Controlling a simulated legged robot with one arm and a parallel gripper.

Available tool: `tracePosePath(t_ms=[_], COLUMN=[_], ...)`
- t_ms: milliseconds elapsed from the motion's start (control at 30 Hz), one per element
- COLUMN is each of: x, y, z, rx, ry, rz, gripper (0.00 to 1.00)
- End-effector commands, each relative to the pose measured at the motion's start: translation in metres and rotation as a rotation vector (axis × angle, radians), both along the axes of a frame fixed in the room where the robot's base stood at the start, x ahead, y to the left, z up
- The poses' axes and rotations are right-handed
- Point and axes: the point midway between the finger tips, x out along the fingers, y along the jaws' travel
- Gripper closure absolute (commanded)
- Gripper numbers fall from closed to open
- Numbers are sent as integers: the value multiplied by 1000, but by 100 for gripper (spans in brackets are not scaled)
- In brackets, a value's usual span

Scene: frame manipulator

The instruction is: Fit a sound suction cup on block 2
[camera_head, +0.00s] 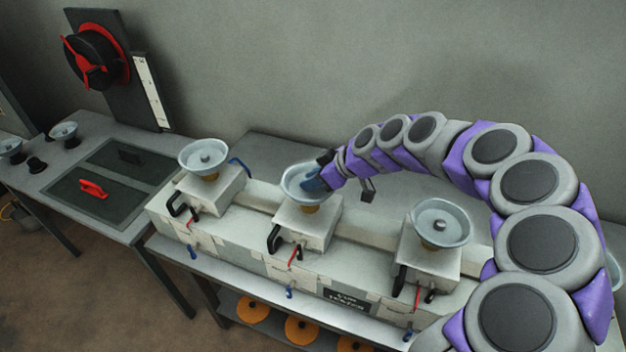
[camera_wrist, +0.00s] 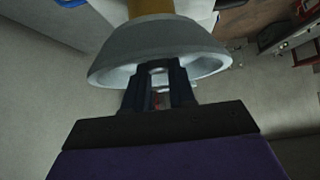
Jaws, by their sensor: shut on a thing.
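Three white blocks stand in a row on a long white fixture. The middle block (camera_head: 305,228) bears a pale blue-grey suction cup (camera_head: 291,186), which faces up on a brass-coloured fitting. My gripper (camera_head: 312,182) reaches into this cup from the right and hides part of its bowl. In the wrist view, my gripper (camera_wrist: 160,78) is shut on the small stem inside the cup (camera_wrist: 118,60); the brass fitting (camera_wrist: 150,8) shows behind the cup. I cannot tell whether the cup is fully seated. The left block (camera_head: 212,190) and the right block (camera_head: 430,258) each bear a similar cup. No block number is readable.
A side table at left holds two dark mats, a red-handled item (camera_head: 93,188) and two spare cups (camera_head: 64,131). A red-and-black wheel device (camera_head: 95,52) stands behind it. Orange discs (camera_head: 303,329) lie on the shelf below. Handles and levers stick out in front of the blocks.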

Motion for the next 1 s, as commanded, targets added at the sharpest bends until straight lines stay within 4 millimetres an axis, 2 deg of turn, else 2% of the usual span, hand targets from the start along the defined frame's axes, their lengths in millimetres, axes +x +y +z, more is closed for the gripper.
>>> tracePosePath(t_ms=[967,1000], x=[0,0], y=[0,0], z=[-12,-12], rx=[0,0], ry=[0,0], rz=[0,0], gripper=[100,74])
